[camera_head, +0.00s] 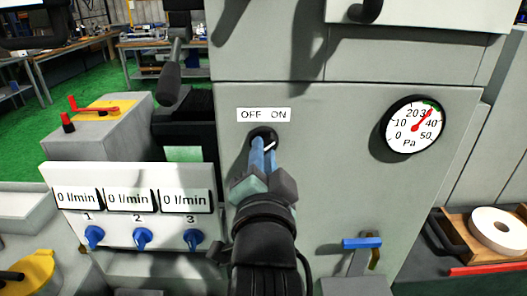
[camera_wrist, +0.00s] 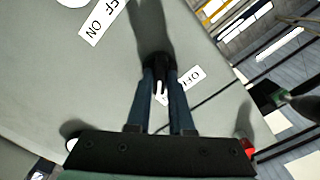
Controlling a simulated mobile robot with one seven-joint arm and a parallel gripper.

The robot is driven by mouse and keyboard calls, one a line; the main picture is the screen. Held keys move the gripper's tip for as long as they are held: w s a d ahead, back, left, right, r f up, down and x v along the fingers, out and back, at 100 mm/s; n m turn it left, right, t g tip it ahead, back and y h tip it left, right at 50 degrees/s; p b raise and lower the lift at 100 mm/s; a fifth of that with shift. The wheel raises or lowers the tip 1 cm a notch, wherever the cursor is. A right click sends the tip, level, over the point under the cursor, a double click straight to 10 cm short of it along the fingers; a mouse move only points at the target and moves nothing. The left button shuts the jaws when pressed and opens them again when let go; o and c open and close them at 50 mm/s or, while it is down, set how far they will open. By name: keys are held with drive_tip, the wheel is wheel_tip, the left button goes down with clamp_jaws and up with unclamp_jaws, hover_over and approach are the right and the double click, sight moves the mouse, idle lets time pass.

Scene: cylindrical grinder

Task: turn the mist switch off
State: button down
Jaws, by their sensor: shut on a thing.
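The mist switch (camera_head: 262,134) is a dark round knob on the grey machine panel, just below a white OFF / ON label (camera_head: 264,115). Its white pointer mark leans up and to the right, toward the ON side. My gripper (camera_head: 263,145) is shut on the knob, with its blue fingers on either side of it. In the wrist view, the dark knob (camera_wrist: 158,66) sits between the fingertips of my gripper (camera_wrist: 159,78), and a white mark shows between the fingers. The fingers hide part of the knob.
A pressure gauge (camera_head: 413,124) is on the panel at the right. Three blue valves (camera_head: 142,238) under flow displays are at the lower left. A blue-handled lever (camera_head: 362,243) stands at the lower right. A dark handle (camera_head: 170,84) hangs at the upper left.

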drive_tip(key=shift+f+n+p, duration=0.1)
drive_tip(key=shift+n+p, duration=1.05)
drive_tip(key=shift+n, duration=3.75)
drive_tip(key=c, duration=0.8)
unclamp_jaws()
